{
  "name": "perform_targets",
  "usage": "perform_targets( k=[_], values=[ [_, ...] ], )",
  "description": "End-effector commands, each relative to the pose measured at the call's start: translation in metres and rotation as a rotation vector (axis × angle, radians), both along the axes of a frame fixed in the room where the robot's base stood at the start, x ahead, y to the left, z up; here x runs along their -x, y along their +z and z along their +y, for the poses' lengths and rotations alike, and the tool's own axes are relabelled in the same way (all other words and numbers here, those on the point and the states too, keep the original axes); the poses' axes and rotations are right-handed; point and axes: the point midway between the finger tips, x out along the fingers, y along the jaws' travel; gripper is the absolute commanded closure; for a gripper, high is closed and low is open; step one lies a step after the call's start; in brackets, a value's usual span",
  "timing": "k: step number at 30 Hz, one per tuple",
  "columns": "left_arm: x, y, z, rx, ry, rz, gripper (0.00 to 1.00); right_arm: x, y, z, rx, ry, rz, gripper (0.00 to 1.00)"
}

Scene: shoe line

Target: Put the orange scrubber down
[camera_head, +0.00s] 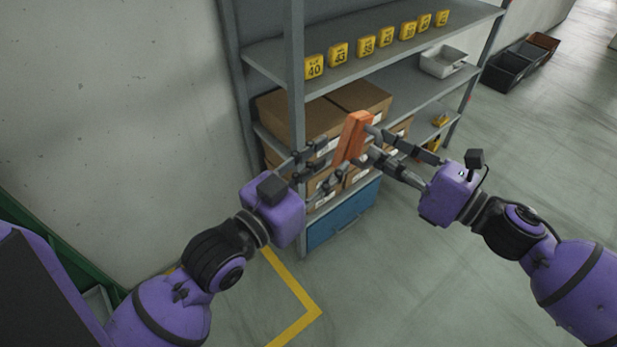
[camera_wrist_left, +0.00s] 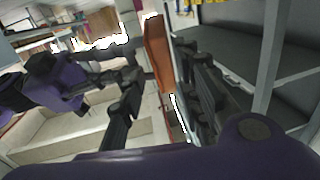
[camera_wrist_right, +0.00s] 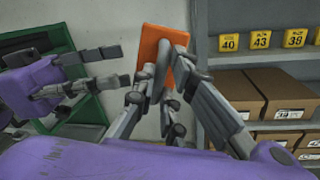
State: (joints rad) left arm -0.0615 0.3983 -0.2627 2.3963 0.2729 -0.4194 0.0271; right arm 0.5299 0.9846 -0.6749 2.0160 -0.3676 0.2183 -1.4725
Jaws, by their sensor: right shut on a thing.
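The orange scrubber (camera_head: 354,134) is a flat orange block with a grey handle. It is held up in the air in front of the shelf rack. My right gripper (camera_head: 370,143) is shut on it; the right wrist view shows the fingers closed around the handle, with the orange scrubber (camera_wrist_right: 155,42) beyond them. My left gripper (camera_head: 335,157) is open and empty, with its fingertips pointing at the scrubber from the left. In the right wrist view the left gripper (camera_wrist_right: 122,66) appears close to the scrubber but apart from it. The left wrist view shows the scrubber (camera_wrist_left: 156,52) beyond its spread fingers.
The grey shelf rack (camera_head: 270,52) stands behind the grippers. Its upper shelf bears several yellow number tags (camera_head: 366,44); cardboard boxes (camera_head: 290,112) fill the shelf below. A white bin (camera_head: 443,62) sits at its right. A blue drawer (camera_head: 343,213) is low down.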

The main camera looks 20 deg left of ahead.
Motion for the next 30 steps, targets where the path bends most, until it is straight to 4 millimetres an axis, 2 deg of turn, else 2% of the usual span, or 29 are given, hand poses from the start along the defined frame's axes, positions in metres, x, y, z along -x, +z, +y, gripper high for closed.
perform_targets(
  k=[3, 9, 15, 23, 30],
  values=[
    [-0.021, 0.001, -0.011, 0.002, 0.000, -0.002, 0.69, 0.000, 0.000, 0.000, 0.000, 0.000, 0.000, 1.00],
    [-0.045, 0.000, -0.023, 0.000, 0.001, -0.001, 0.69, 0.000, 0.000, 0.000, 0.000, 0.001, 0.000, 1.00],
    [-0.055, 0.000, -0.028, 0.000, 0.001, 0.000, 0.69, 0.000, 0.000, 0.000, 0.000, 0.000, 0.000, 1.00],
    [-0.055, 0.000, -0.028, 0.000, 0.001, 0.001, 0.69, 0.000, 0.000, 0.000, 0.000, 0.001, 0.000, 1.00],
    [-0.055, 0.000, -0.029, 0.001, -0.001, 0.000, 1.00, 0.000, 0.001, 0.000, -0.001, 0.000, 0.000, 1.00]
  ],
)
